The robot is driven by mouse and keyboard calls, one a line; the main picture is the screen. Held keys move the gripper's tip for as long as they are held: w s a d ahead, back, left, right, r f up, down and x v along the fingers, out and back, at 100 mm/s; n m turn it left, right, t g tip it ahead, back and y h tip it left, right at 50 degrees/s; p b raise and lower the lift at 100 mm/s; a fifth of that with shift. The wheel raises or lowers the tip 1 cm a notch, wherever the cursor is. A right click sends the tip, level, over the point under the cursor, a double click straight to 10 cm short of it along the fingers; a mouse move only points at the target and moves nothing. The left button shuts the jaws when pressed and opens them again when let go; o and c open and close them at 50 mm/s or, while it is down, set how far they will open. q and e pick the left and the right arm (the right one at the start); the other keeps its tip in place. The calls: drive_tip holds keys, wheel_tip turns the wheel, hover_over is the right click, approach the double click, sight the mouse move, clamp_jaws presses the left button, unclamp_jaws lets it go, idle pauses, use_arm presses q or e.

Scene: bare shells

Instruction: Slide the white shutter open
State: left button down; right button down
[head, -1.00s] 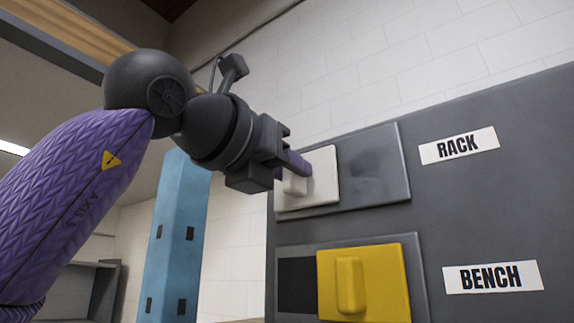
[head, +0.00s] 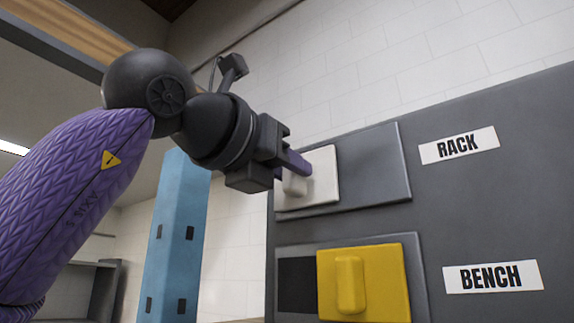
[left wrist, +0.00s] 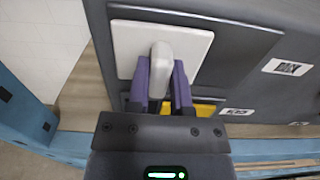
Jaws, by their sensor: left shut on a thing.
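The white shutter (head: 322,174) is a flat square plate with a raised handle, set in the upper grey frame beside the RACK label. It sits at the left end of that frame, with bare grey panel to its right. My left gripper (head: 291,170) is at the shutter's handle. In the left wrist view the purple fingers of my left gripper (left wrist: 160,82) are shut on the white handle (left wrist: 161,60), one on each side, in front of the white shutter (left wrist: 130,43). My right gripper is not in view.
Below is a yellow shutter (head: 388,280) with its own handle, beside a dark opening (head: 297,285) and the BENCH label (head: 493,277). The RACK label (head: 458,146) is at the upper right. A blue post (head: 172,240) stands behind my left arm.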

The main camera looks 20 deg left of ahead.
use_arm(q)
drive_tip(key=d, duration=0.2)
drive_tip(key=s+d, duration=0.1)
drive_tip(key=d, duration=0.1)
drive_tip(key=s+d, duration=0.1)
drive_tip(key=d, duration=0.1)
drive_tip(key=shift+s+b, duration=0.15)
drive_tip(key=shift+b, duration=0.2)
drive_tip(key=shift+a, duration=0.2)
drive_tip(key=c, duration=0.9)
unclamp_jaws()
drive_tip(key=o, duration=0.4)
drive_tip(key=shift+d, duration=0.3)
drive_tip(key=shift+a, duration=0.1)
drive_tip(key=shift+a, duration=0.1)
drive_tip(key=b+v, duration=0.3)
drive_tip(key=v, duration=0.6)
drive_tip(key=shift+s+r, duration=0.1)
drive_tip(key=shift+s, duration=0.3)
